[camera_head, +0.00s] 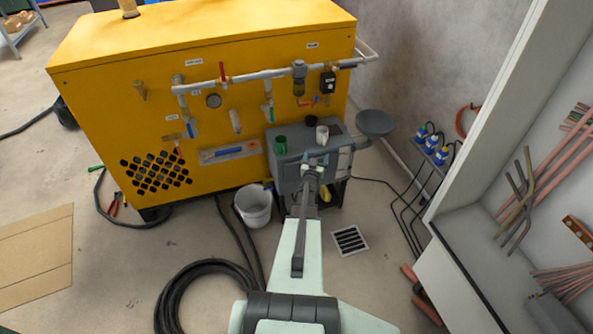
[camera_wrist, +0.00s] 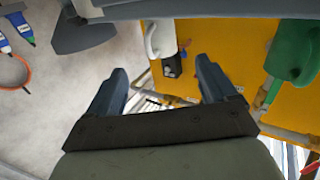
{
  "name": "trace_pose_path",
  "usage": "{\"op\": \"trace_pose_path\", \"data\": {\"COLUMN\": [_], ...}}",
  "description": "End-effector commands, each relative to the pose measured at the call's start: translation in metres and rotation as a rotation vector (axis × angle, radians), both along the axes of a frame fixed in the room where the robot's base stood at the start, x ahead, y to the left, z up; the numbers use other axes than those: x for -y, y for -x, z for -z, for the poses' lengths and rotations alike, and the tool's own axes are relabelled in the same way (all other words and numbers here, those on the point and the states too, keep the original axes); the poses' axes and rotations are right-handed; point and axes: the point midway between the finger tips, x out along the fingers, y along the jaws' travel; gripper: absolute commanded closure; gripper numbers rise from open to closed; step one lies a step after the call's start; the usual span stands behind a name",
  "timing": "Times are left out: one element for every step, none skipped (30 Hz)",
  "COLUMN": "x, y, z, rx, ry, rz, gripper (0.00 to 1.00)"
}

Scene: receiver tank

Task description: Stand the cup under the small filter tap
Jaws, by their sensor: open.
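A white cup (camera_head: 322,135) and a green cup (camera_head: 281,145) stand on the grey cart top in front of the yellow machine. They also show in the wrist view, the white cup (camera_wrist: 160,40) top centre and the green cup (camera_wrist: 293,52) at right. My gripper (camera_head: 312,172) is at the cart's front edge, on the near side of the cups. In the wrist view its fingers (camera_wrist: 160,68) are spread with nothing between them. A filter with a bowl (camera_head: 299,72) hangs on the machine's pipe; its tap is too small to make out clearly.
The grey cart (camera_head: 287,176) also carries a black item (camera_head: 311,121). A round grey dish (camera_head: 374,123) sticks out at its right. A white bucket (camera_head: 254,206) stands on the floor at its left. A shelf unit (camera_head: 490,230) is at right. The red-handled valve (camera_head: 222,72) projects from the machine.

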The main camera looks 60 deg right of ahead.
Motion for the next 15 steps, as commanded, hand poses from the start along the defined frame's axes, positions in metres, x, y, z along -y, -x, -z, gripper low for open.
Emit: {"op": "trace_pose_path", "data": {"x": [-0.003,-0.003,-0.004,-0.004,-0.004,-0.004,-0.006,-0.008,-0.013,-0.019,-0.026,-0.038,-0.048,-0.060,-0.077], "y": [0.001,0.001,0.001,0.001,0.001,0.000,-0.002,-0.005,-0.011,-0.018,-0.026,-0.038,-0.049,-0.060,-0.076], "z": [0.000,0.000,0.000,0.000,0.000,0.001,0.002,0.003,0.006,0.010,0.014,0.021,0.027,0.033,0.043], "rx": [0.000,0.000,0.000,0.000,0.000,0.000,-0.001,-0.003,-0.006,-0.011,-0.015,-0.025,-0.034,-0.044,-0.061], "ry": [0.000,0.000,0.000,0.000,0.000,-0.002,-0.006,-0.012,-0.026,-0.042,-0.060,-0.090,-0.117,-0.145,-0.189], "rz": [0.000,0.000,0.000,0.000,0.000,-0.002,-0.006,-0.012,-0.024,-0.038,-0.053,-0.080,-0.104,-0.129,-0.166], "gripper": [0.15,0.15,0.15,0.15,0.15,0.15,0.15,0.15,0.15,0.15,0.15,0.15,0.15,0.15,0.15]}}
